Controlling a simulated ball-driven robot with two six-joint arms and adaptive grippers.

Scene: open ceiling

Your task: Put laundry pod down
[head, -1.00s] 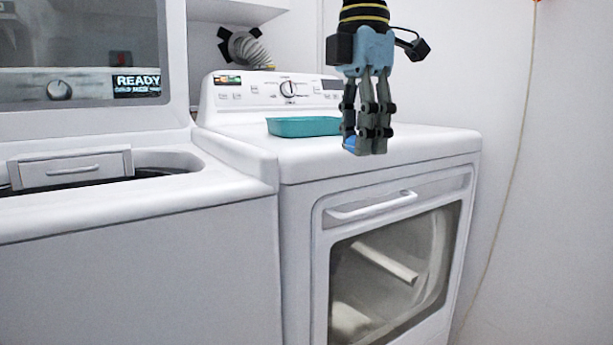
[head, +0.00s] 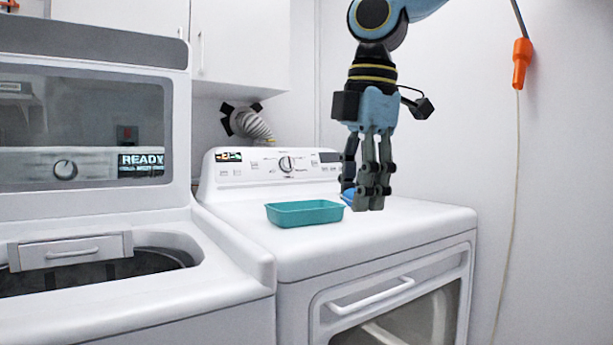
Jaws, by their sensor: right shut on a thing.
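My right gripper (head: 362,200) points down over the top of the white dryer (head: 300,248), just right of a teal tray (head: 306,219). It is shut on a small blue laundry pod (head: 348,194), which shows at the left side of the fingertips. Most of the pod is hidden behind the fingers. The tray lies on the dryer top, and its visible inside looks empty. I cannot tell exactly how high the pod is above the dryer. My left gripper is not in view.
A white washer (head: 140,322) with its lid (head: 90,130) raised and tub open stands at left. The dryer's control panel (head: 270,168) is behind the tray. A vent hose (head: 252,124) and cabinets (head: 235,45) are at the back. The dryer top's front and right are clear.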

